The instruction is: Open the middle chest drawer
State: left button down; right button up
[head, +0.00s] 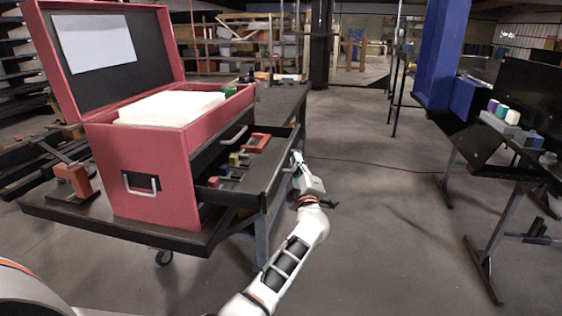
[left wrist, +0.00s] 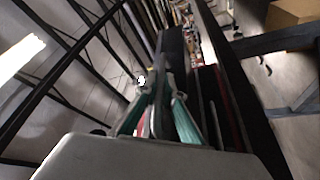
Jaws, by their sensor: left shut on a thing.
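A red tool chest (head: 150,170) stands on a dark wheeled table with its lid raised. Its middle drawer (head: 270,185) is pulled out toward the right, showing several small coloured items inside. Above it, another drawer front with a silver handle (head: 233,136) is closed. My left gripper (head: 297,164) is at the outer front of the open drawer, shut on its handle, which is mostly hidden by the fingers. In the left wrist view the green-sided fingers (left wrist: 160,100) are close together beside the dark drawer front. My right gripper is not in view.
The dark table (head: 150,234) extends behind the chest. A red clamp-like object (head: 73,181) sits at its left. A dark stand with small coloured blocks (head: 500,112) is at the right. The floor between is clear apart from a thin red cable.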

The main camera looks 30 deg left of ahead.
pick_arm(q)
jog(key=shift+w+d+f, duration=0.1)
jog(key=shift+w+d, duration=0.1)
jog(key=shift+d, duration=0.6)
jog(key=shift+w+d+f, duration=0.1)
jog(key=shift+w+d, duration=0.05)
jog(key=shift+d, duration=0.6)
jog(key=c, duration=2.4)
grip_release()
jog(key=shift+r, duration=0.1)
jog(key=shift+c, duration=0.2)
jog(key=v, duration=0.7)
jog(key=shift+s, duration=0.25)
jog(key=shift+d, duration=0.15)
